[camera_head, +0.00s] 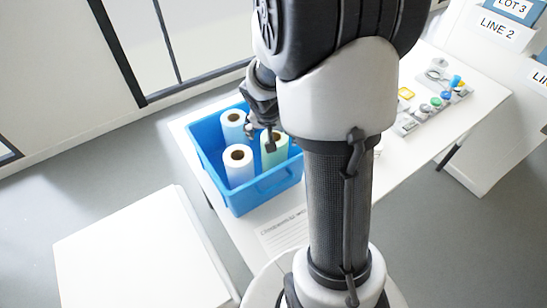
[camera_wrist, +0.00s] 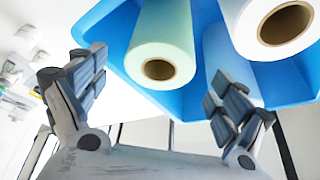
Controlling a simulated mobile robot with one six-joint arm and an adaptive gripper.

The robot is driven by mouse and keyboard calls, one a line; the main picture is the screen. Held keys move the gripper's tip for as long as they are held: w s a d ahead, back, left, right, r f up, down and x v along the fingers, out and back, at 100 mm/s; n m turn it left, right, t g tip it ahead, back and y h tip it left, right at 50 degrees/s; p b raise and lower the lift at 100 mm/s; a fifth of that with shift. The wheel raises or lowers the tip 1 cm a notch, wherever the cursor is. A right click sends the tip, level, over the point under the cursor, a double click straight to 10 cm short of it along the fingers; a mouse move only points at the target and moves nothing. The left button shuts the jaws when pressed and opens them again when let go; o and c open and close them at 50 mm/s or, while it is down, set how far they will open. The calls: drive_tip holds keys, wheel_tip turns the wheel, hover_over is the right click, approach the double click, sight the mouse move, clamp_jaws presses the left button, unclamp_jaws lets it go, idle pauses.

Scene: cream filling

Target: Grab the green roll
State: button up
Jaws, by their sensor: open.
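The green roll (camera_head: 268,157) is pale green and stands upright in a blue crate (camera_head: 249,196), on the side nearest my arm. In the wrist view the green roll (camera_wrist: 160,38) shows its brown core end between and beyond my open fingers. My gripper (camera_head: 262,128) is over the crate beside the top of the green roll and partly covers it in the head view. In the wrist view my gripper (camera_wrist: 156,92) has its two fingers spread wide, with nothing held between them.
A grey tray of small coloured parts (camera_head: 434,108) lies on the white table to the right.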

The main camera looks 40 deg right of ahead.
sight(275, 138)
drive_tip(key=b+x, duration=0.1)
drive_tip(key=x, duration=0.3)
drive_tip(key=shift+c, duration=0.6)
drive_tip(key=c, duration=1.5)
drive_tip(key=shift+r, duration=0.1)
drive_tip(key=shift+c, duration=0.2)
